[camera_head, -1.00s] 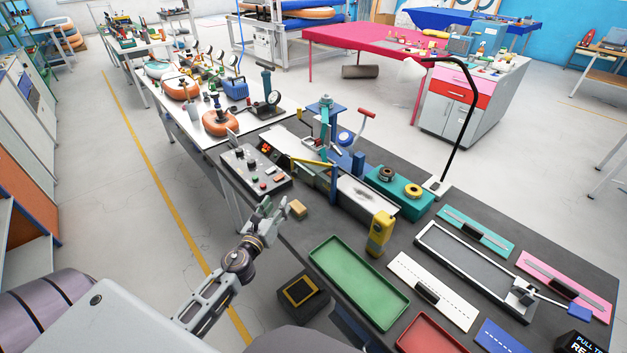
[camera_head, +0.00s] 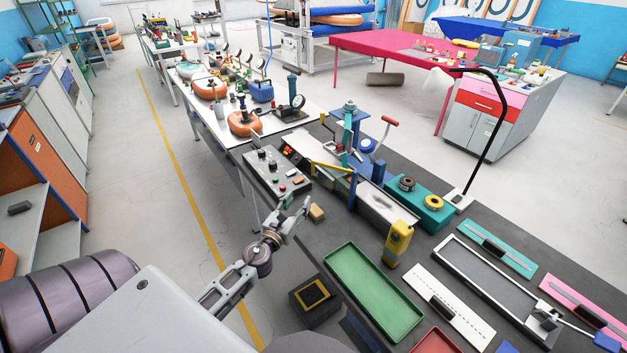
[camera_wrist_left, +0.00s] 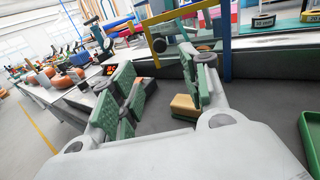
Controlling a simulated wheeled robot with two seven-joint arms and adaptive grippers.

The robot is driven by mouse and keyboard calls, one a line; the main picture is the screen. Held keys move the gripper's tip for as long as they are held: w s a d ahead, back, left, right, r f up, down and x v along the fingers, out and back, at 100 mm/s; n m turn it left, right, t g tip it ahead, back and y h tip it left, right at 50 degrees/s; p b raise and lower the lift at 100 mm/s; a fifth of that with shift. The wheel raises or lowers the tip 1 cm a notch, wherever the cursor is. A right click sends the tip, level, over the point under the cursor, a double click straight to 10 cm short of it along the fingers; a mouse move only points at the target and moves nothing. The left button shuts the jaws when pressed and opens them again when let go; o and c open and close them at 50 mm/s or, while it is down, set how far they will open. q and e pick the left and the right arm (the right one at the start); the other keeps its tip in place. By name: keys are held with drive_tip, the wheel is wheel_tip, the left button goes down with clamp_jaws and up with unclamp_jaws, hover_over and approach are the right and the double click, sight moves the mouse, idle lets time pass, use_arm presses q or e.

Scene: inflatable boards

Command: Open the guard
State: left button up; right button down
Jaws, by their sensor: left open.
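The guard appears to be the yellow bar (camera_head: 332,168) on the blue-framed machine (camera_head: 352,185) at the table's middle. In the left wrist view the yellow bar (camera_wrist_left: 183,12) runs across the top and meets an upright at right. My left gripper (camera_head: 297,208) is open at the table's near edge, in front of the machine and apart from the bar. In the left wrist view its green-padded fingers (camera_wrist_left: 165,95) are spread with nothing held. A small tan block (camera_head: 317,212) lies just beyond the fingertips. My right gripper is not in view.
A control box (camera_head: 277,176) with buttons stands left of the machine. A black lamp (camera_head: 490,130) rises behind.

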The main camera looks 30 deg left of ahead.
use_arm(q)
drive_tip(key=p, duration=0.1)
approach(314, 179)
drive_tip(key=shift+w+a+r+p, duration=0.1)
drive_tip(key=shift+w+a+p, duration=0.05)
drive_tip(key=shift+w, duration=0.85)
drive_tip(key=shift+w+a+p, duration=0.15)
drive_tip(key=shift+w, duration=0.9)
drive_tip(key=shift+w+a, duration=0.2)
drive_tip(key=shift+w, duration=0.95)
drive_tip(key=shift+w+a, duration=0.15)
drive_tip(key=shift+w, duration=1.4)
clamp_jaws()
